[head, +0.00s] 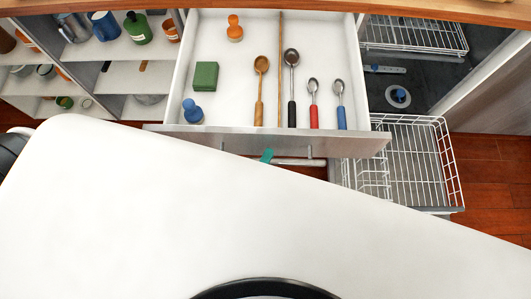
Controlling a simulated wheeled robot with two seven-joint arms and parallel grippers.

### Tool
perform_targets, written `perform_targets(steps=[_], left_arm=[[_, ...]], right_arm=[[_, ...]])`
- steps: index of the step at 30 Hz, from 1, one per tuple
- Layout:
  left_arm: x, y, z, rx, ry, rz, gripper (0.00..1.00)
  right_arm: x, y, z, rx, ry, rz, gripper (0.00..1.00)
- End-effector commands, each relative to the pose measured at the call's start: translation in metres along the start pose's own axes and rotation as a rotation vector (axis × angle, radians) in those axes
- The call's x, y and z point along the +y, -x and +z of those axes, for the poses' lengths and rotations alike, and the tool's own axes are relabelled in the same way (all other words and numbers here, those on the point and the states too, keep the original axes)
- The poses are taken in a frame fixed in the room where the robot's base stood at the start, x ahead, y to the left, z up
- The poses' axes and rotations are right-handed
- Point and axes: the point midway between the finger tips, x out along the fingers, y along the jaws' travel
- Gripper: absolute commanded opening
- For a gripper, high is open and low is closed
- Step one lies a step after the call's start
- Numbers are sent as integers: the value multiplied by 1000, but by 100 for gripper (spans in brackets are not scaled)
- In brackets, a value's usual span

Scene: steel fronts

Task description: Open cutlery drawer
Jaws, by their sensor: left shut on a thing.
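The cutlery drawer (230,133) is pulled well out below the wooden countertop. Inside lie a wooden spoon (260,85), a thin wooden stick (280,75), a black-handled ladle (291,90), a red-handled spoon (313,105) and a blue-handled spoon (339,105). The drawer's bar handle (298,162) shows below its front. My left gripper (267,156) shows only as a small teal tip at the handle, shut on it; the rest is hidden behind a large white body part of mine. My right gripper is not in view.
The drawer also holds a green block (205,76), an orange piece (235,28) and a blue piece (192,112). At right, an open dishwasher has its lower wire rack (420,160) pulled out. Open shelves (125,75) with mugs and bottles stand at left. Wooden floor (495,165) shows at right.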

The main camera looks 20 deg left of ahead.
Motion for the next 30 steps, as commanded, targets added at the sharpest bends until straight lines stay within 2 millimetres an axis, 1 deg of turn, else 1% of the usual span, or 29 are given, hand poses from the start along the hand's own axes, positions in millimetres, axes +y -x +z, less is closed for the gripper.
perform_targets(steps=[1, 3, 5, 13, 17, 20, 24, 30], left_arm=[[1, 1, 0, 2, -1, 4, 20], [1, 0, 0, 2, -1, 4, 31], [1, 0, 0, 2, -1, 3, 40], [1, 0, 0, 1, 0, 1, 40], [2, 9, 0, 1, -1, 2, 40], [3, 26, 0, 2, -1, 5, 40], [4, 57, 0, 4, -1, 7, 40], [3, 96, 0, 3, -1, 5, 40]], right_arm=[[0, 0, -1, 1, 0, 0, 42], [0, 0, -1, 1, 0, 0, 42], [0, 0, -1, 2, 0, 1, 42], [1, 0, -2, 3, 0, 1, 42], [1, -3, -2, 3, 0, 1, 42], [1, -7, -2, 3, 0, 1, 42], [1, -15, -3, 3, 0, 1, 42], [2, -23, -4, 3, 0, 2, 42]])
